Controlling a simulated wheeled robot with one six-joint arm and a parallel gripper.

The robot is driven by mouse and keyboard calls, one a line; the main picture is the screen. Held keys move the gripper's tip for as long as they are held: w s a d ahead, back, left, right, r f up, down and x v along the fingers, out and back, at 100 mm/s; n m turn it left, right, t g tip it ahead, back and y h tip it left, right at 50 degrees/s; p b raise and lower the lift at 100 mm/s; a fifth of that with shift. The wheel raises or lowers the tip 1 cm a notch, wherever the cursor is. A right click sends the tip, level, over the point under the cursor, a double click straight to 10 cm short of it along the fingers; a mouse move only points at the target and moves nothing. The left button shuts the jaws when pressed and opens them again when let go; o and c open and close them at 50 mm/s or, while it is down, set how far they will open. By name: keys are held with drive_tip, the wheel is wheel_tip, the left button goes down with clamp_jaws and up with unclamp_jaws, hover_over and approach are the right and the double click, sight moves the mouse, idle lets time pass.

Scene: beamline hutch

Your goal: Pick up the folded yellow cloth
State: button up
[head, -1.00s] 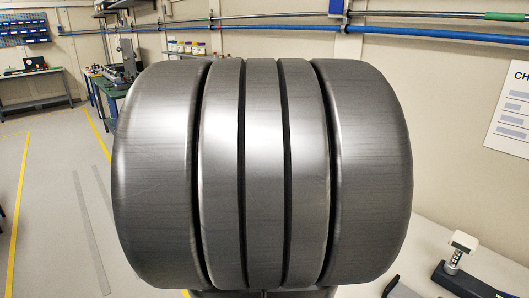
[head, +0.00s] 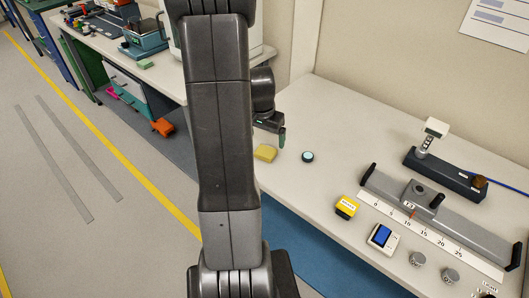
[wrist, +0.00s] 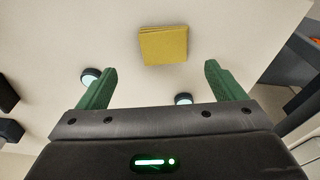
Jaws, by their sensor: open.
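The folded yellow cloth (head: 265,153) lies flat near the left front edge of the white bench. In the wrist view, the cloth (wrist: 164,45) is a yellow square ahead of the fingertips, roughly centred between them. My gripper (wrist: 161,68) is open and empty, its two green fingers apart. In the head view, my gripper (head: 282,138) shows only partly, just above and right of the cloth and apart from it. My arm hides much of the middle of that view.
A small dark round object with a pale cyan top (head: 308,156) sits right of the cloth. The bench behind the round object is clear.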

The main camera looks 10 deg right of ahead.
sight(265, 151)
drive_tip(key=shift+w+f+p, duration=0.15)
drive_tip(key=shift+w+f, duration=0.05)
drive_tip(key=shift+f, duration=0.95)
drive_tip(key=shift+w+f+p, duration=0.1)
drive_tip(key=shift+w+f, duration=0.05)
drive_tip(key=shift+f, duration=0.95)
drive_tip(key=shift+w+f+p, duration=0.15)
drive_tip(key=shift+w+f, duration=0.05)
drive_tip(key=shift+f, duration=0.95)
drive_tip(key=c, duration=1.1)
drive_tip(key=shift+o, duration=0.2)
